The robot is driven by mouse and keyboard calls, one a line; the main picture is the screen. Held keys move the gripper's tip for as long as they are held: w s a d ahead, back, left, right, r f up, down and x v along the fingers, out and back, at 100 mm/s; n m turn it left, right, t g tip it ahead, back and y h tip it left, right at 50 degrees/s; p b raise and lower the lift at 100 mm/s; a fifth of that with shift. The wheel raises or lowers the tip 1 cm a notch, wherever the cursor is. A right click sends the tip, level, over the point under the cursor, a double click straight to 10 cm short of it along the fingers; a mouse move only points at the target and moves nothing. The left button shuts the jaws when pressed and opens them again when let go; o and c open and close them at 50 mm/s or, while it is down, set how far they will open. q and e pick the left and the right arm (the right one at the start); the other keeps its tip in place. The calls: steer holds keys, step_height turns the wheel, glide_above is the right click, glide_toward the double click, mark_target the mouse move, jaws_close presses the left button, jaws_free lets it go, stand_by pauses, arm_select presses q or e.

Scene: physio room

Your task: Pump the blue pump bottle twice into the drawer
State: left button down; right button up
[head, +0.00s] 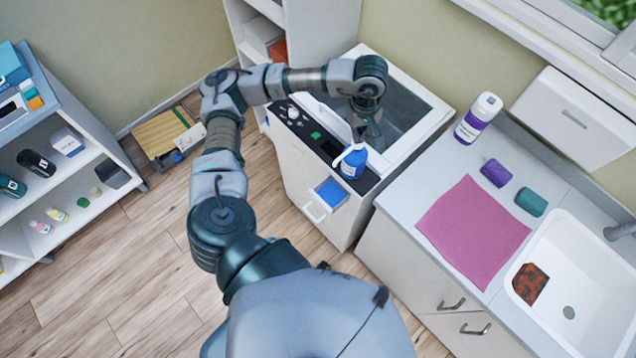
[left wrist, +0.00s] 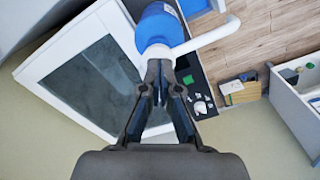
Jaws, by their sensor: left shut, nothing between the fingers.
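The blue pump bottle (head: 353,163) stands on the dark front panel of a white top-opening appliance, its white nozzle (head: 342,156) pointing toward the front. The open drawer (head: 315,211), with a blue inside, sticks out of the appliance's front below the bottle. My left gripper (head: 368,138) is shut and empty, just behind the pump head. In the left wrist view the closed fingertips (left wrist: 160,72) overlap the bottle's near end, beside the white nozzle (left wrist: 210,38); I cannot tell whether they touch. The blue bottle body (left wrist: 158,27) shows beyond them. My right gripper is out of view.
The appliance's open top (head: 440,112) lies behind the gripper. At right, a counter holds a white bottle with a purple label (head: 477,118), a pink cloth (head: 473,228), purple and teal bars, and a sink (head: 590,262). A shelf unit (head: 80,150) stands at left.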

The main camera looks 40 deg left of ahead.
arm_select(q)
steer(key=shift+d+r+p, duration=0.15)
steer(key=shift+r+p, duration=0.25)
steer(key=shift+r, duration=0.25)
steer(key=shift+r+p, duration=0.4)
steer(key=shift+r, duration=0.45)
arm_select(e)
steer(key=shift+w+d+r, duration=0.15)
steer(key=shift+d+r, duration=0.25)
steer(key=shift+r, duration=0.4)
arm_select(q)
steer(key=shift+f, duration=0.15)
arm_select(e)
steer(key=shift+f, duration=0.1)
